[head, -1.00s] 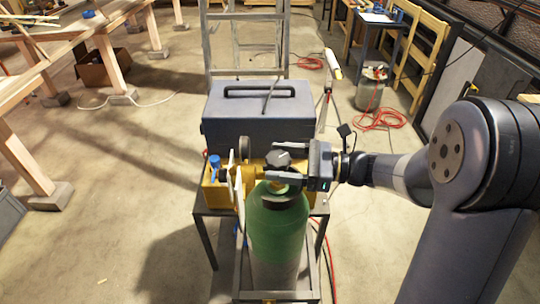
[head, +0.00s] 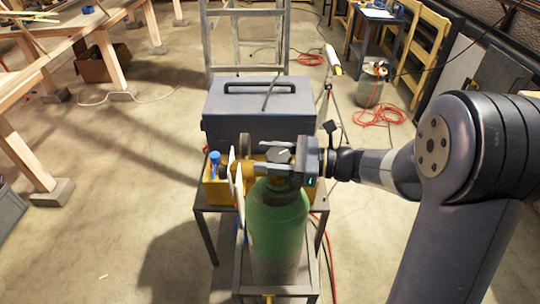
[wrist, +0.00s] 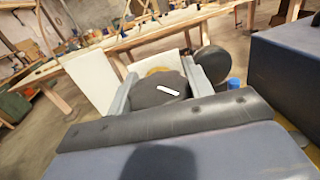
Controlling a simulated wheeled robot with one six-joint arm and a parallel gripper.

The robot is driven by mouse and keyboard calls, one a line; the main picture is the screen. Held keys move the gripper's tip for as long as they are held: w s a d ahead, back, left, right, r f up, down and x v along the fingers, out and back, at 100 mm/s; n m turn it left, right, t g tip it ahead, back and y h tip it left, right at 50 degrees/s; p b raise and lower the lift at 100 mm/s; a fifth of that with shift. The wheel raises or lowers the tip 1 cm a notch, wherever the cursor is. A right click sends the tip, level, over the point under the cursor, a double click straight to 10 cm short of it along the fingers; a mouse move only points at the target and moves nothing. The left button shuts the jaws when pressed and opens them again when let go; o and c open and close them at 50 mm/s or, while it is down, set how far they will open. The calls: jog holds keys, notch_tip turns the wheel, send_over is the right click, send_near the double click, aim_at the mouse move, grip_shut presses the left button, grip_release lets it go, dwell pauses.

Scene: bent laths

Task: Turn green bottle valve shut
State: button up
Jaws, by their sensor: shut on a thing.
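The green gas bottle (head: 276,220) stands upright in a metal frame cart in the head view. Its dark round valve knob (head: 279,155) is on top and carries a white mark. My gripper (head: 278,160) is shut on the knob from the right, with a finger on either side. In the wrist view the knob (wrist: 160,88) sits between the two fingers, its white mark (wrist: 168,90) slanting down to the right. The bottle body is hidden in the wrist view.
A grey box (head: 258,105) with a handle stands behind the bottle. White gauge discs (head: 236,175) and yellow parts are close to its left. A blue-capped item (head: 214,162) is further left. Red hose (head: 380,112) lies on the floor at the back right.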

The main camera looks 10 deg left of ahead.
jog(key=shift+c, duration=0.8)
jog(key=shift+t, duration=0.3)
jog(key=m+t+b, duration=0.1)
jog(key=t, duration=0.1)
jog(key=m+t+b, duration=0.1)
jog(key=m+t, duration=0.2)
jog(key=t, duration=0.1)
jog(key=shift+w+f+h+b, duration=0.2)
jog(key=shift+w+h+b, duration=0.05)
jog(key=shift+h+b, duration=0.15)
jog(key=m+t, duration=0.1)
jog(key=t+h+b, duration=0.1)
jog(key=m+t+b, duration=0.1)
jog(key=shift+w+d+m, duration=0.1)
jog(key=shift+w+m, duration=0.15)
jog(key=shift+m, duration=0.05)
jog(key=shift+r+m+t+h+b, duration=0.1)
jog(key=shift+m+t+h+b, duration=0.25)
jog(key=shift+t+b, duration=0.25)
jog(key=shift+w+r, duration=0.1)
jog(key=o, duration=1)
jog(key=shift+c, duration=0.2)
